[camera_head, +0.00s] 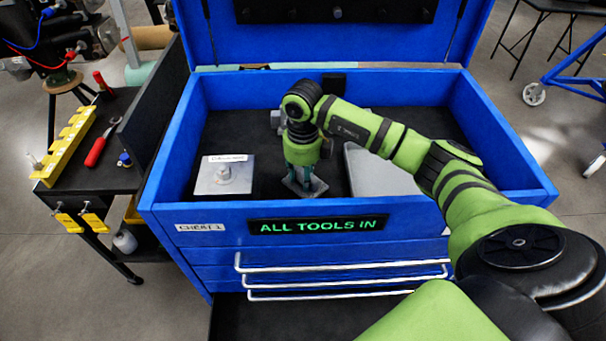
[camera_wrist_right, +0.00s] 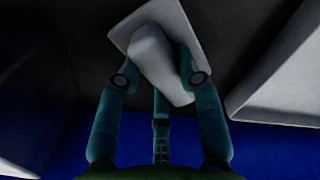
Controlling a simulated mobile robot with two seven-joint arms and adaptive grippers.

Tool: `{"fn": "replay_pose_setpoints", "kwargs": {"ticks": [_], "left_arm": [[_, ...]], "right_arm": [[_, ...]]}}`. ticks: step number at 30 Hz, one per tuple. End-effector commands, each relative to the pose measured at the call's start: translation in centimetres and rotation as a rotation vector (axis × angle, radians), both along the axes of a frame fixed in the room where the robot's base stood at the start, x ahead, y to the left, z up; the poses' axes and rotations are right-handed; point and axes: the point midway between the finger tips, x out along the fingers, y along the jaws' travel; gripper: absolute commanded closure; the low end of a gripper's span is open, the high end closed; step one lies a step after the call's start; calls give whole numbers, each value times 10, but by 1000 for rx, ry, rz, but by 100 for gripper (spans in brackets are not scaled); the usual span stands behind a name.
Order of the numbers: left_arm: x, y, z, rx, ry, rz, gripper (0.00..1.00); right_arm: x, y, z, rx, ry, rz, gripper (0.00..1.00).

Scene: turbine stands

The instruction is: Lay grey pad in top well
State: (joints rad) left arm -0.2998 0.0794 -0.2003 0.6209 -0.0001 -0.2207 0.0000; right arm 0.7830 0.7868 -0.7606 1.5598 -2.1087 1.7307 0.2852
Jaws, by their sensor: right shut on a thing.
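My right gripper (camera_head: 304,172) reaches down into the open top well of the blue tool chest (camera_head: 170,190). It is shut on the grey pad (camera_head: 312,187), a flat plate with a raised block on it. In the right wrist view the fingers (camera_wrist_right: 160,77) close on both sides of the block, and the plate (camera_wrist_right: 122,36) shows beyond it. The pad is low over the dark well floor (camera_head: 255,137); I cannot tell whether it touches. My left gripper is not in view.
In the well, a light grey labelled plate with a knob (camera_head: 224,178) is left of the pad, and a large grey block (camera_head: 372,172) is right. Small grey parts (camera_head: 276,120) stand behind. The chest's front wall (camera_head: 400,209) is close to the pad. A black side cart (camera_head: 110,150) stands left.

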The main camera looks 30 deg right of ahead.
Motion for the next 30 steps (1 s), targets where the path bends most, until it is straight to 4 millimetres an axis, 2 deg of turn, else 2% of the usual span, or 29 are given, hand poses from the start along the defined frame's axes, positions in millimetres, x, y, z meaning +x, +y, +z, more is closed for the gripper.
{"fn": "replay_pose_setpoints", "kwargs": {"ticks": [8, 9, 10, 11, 18, 19, 30], "left_arm": [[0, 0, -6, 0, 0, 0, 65], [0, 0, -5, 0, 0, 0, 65], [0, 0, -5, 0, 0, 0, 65], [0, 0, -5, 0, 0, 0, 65], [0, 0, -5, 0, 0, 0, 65], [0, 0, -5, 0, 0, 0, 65], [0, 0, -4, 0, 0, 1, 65]], "right_arm": [[0, 0, -6, 0, -1, 0, 100], [0, 0, -6, 0, -1, 0, 56], [0, 0, -5, 0, -1, -1, 44], [0, 0, -5, 0, -1, -1, 36], [0, 0, -6, 0, 0, 0, 36], [0, 0, -6, 0, 1, 0, 28], [0, 0, -5, 0, 0, 0, 28]]}}
